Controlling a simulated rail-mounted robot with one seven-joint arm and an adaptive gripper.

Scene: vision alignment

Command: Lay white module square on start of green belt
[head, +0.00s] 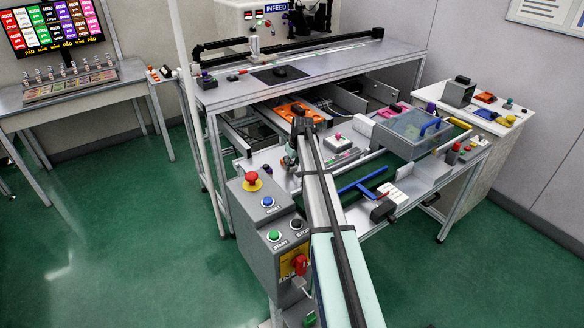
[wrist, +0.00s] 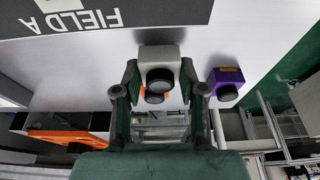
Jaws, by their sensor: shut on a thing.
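In the wrist view my gripper (wrist: 159,88) has its two dark green fingers on either side of a white module (wrist: 160,53) with a round black lens. The fingers are shut on the module. A pale surface lies behind it, and I cannot tell the gap between them. A purple module (wrist: 226,82) with a black lens stands just right of the right finger, apart from the white one. In the head view my own arm covers much of the middle, and I cannot make out the white module or the gripper's tips there.
A dark mat marked FIELD A (wrist: 120,14) lies at the upper left of the wrist view. An orange tray (head: 293,110) sits in an open drawer below the upper table (head: 335,65). A clear bin (head: 412,132) and blue bars (head: 362,183) crowd the lower bench.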

